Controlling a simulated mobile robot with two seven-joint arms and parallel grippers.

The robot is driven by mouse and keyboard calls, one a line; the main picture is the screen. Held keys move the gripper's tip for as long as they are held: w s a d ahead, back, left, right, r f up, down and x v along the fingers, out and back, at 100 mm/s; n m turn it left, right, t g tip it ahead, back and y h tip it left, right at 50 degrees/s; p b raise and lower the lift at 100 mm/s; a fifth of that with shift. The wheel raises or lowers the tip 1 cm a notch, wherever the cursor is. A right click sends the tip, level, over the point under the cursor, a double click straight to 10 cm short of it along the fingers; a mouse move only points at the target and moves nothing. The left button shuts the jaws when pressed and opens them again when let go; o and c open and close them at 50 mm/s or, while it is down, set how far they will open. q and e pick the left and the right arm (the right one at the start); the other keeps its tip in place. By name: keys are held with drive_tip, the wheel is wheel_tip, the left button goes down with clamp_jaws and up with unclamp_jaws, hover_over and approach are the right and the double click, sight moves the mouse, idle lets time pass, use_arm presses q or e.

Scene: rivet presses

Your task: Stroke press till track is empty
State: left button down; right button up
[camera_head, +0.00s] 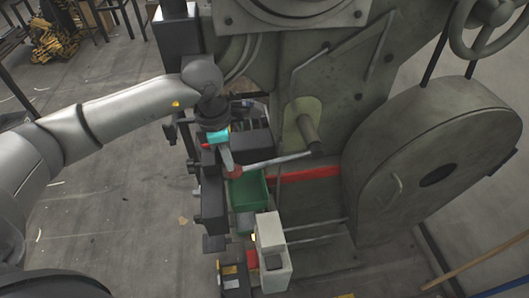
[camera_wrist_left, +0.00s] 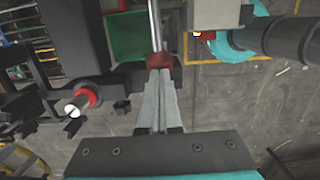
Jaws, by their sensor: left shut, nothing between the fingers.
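The press (camera_head: 370,90) is a large grey machine with a metal lever (camera_head: 275,161) reaching left from its hub. The lever ends in a red knob (camera_head: 233,173). My left gripper (camera_head: 229,168) is shut and empty, its fingertips right at the knob. In the left wrist view, the closed fingers (camera_wrist_left: 159,80) meet the red knob (camera_wrist_left: 160,60) at the end of the lever rod (camera_wrist_left: 155,25). I cannot tell whether they touch or only overlap it in view. The track and any rivets on it cannot be made out. My right gripper is not visible.
A green bin (camera_head: 248,190) lies below the lever. A pale box (camera_head: 271,255) stands in front of it. Dark fixtures (camera_head: 212,205) line the press's left side, close to my left arm. A large handwheel (camera_head: 490,22) is at top right. Open floor (camera_head: 110,200) lies left.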

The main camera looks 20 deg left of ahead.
use_arm(q)
drive_tip(key=shift+f+b, duration=0.8)
drive_tip(key=shift+f, duration=0.2)
drive_tip(key=shift+f+b, duration=0.55)
drive_tip(key=shift+f, duration=0.05)
drive_tip(key=shift+r, duration=0.2)
drive_tip(key=shift+r+p, duration=0.25)
drive_tip(key=shift+p, duration=0.1)
drive_tip(key=r+p, duration=0.1)
drive_tip(key=s+a+r+p, duration=0.1)
drive_tip(key=r, duration=0.1)
drive_tip(key=a+r+p, duration=0.1)
drive_tip(key=shift+s+a+r, duration=0.2)
drive_tip(key=shift+s+r, duration=0.05)
drive_tip(key=shift+r, duration=0.05)
idle(0.8)
